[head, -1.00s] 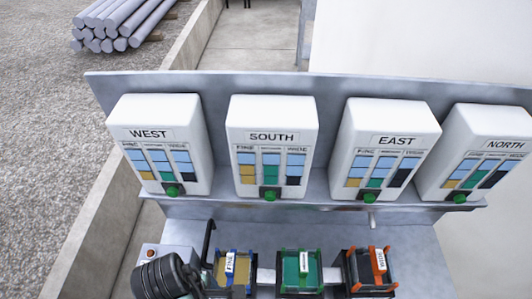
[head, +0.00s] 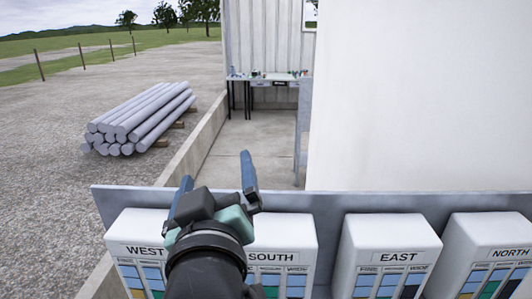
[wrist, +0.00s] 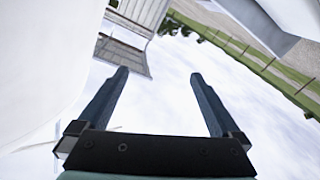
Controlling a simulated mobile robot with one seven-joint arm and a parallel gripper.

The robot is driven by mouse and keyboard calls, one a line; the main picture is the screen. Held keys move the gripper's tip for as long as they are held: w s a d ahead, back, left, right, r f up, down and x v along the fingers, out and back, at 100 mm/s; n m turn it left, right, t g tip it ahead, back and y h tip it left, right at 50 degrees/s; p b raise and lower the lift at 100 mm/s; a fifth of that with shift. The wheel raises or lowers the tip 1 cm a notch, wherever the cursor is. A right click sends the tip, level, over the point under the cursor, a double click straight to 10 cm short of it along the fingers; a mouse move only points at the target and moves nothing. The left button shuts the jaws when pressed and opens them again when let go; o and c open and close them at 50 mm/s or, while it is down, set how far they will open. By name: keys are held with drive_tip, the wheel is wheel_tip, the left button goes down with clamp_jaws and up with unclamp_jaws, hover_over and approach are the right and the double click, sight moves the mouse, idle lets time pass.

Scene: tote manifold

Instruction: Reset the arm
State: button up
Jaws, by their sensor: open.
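My gripper (head: 216,176) is raised in front of the row of white boxes in the head view, its two blue fingers apart and pointing up and away. In the wrist view my gripper (wrist: 160,82) is open, with nothing between the fingers but pale sky. My arm hides part of the WEST box (head: 130,235) and the SOUTH box (head: 290,232).
The EAST box (head: 390,235) and NORTH box (head: 500,235) stand to the right, before a grey back panel (head: 350,200). Beyond are a low concrete wall (head: 190,155), stacked grey logs (head: 140,120), a far table (head: 275,80) and a large white wall (head: 420,95).

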drive_tip(key=s+d+r+m+t+h, duration=0.1)
drive_tip(key=s+d+r+m+t, duration=0.2)
drive_tip(key=r, duration=0.5)
drive_tip(key=s+d+r+m+t, duration=0.1)
drive_tip(key=s+d+r+t, duration=0.15)
drive_tip(key=s+r, duration=0.35)
drive_tip(key=s+d+r+m+t+h, duration=0.1)
drive_tip(key=s+r+m+t, duration=0.2)
drive_tip(key=r, duration=0.6)
wheel_tip(320, 180, down, 12)
drive_tip(key=n+t+b, duration=0.1)
drive_tip(key=b, duration=1.1)
drive_tip(key=shift+d+f, duration=0.2)
drive_tip(key=shift+f, duration=0.1)
